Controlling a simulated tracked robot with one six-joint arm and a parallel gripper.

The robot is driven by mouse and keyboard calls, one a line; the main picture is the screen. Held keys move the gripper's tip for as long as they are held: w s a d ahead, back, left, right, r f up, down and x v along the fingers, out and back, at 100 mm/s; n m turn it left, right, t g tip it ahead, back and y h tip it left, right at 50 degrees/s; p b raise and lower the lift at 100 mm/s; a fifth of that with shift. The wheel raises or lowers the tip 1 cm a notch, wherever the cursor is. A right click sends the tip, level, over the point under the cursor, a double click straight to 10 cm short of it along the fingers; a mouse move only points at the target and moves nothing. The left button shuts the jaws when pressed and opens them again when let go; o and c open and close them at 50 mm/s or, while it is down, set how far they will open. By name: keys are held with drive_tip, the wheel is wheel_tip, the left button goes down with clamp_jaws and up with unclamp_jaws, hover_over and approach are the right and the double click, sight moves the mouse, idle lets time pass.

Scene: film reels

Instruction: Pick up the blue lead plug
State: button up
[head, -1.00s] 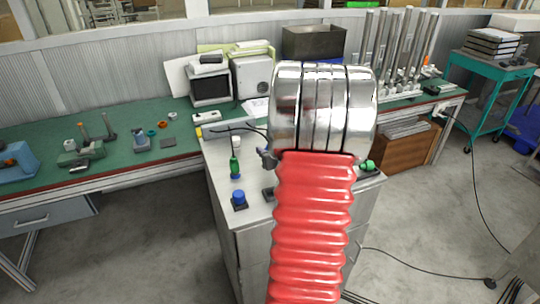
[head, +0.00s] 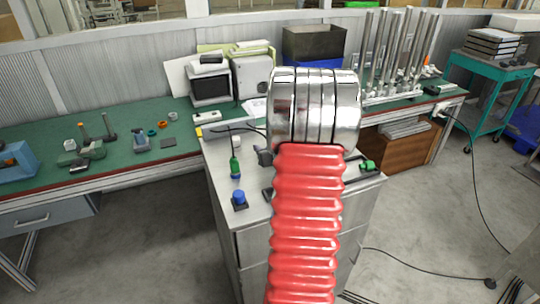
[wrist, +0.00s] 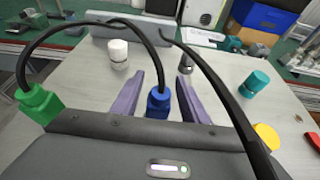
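The blue plug (wrist: 158,103) stands between my two gripper fingers in the wrist view, with a black cable at its top. My gripper (wrist: 158,78) is open: its grey-purple fingers lie left and right of the plug, with a visible gap on each side. A green plug (wrist: 38,103) with a black cable is at the left of the wrist view. In the head view my red and silver arm hides much of the cabinet top. A blue piece on a dark base (head: 239,198) shows left of the arm; I cannot tell whether it is the same plug.
In the wrist view a white cylinder (wrist: 118,50), a grey piece (wrist: 185,62), a teal cylinder (wrist: 257,80) and a yellow piece (wrist: 265,135) stand around. Black cables arch across the view. In the head view a green bench (head: 120,150) with tools runs behind the cabinet (head: 217,187).

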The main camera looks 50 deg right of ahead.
clamp_jaws()
drive_tip(key=shift+r, duration=0.1)
idle(0.3)
wheel_tip(320, 180, up, 10)
idle(0.6)
idle(0.4)
